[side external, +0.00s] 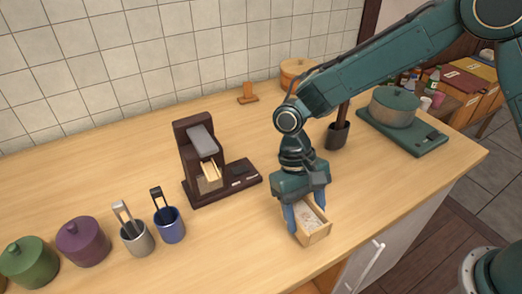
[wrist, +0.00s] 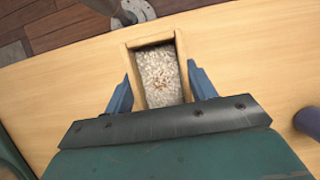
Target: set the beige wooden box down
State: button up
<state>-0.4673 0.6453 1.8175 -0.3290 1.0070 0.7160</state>
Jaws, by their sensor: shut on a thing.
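The beige wooden box (side external: 318,234) is a small open-topped box near the front edge of the counter in the side view. In the wrist view the box (wrist: 179,42) shows pale flaky contents inside. My gripper (side external: 303,218) is shut on the box, with one blue finger on each side of it. The fingers also show on both sides of it in the wrist view (wrist: 160,92). The box looks roughly level. I cannot tell whether its underside touches the counter (side external: 235,245).
A dark wooden stand (side external: 190,150) with a grey-topped block is left of my gripper. A blue cup (side external: 170,226), a grey cup (side external: 136,239), a purple pot (side external: 83,242) and a green pot (side external: 28,262) line the left. A lidded pot (side external: 393,108) stands back right.

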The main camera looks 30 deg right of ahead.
aim_at(302, 213)
jog(key=shift+f, duration=1.7)
jog(key=shift+f, duration=0.1)
jog(key=o, duration=1.1)
jog(key=shift+o, duration=0.2)
jog(key=v, duration=1.2)
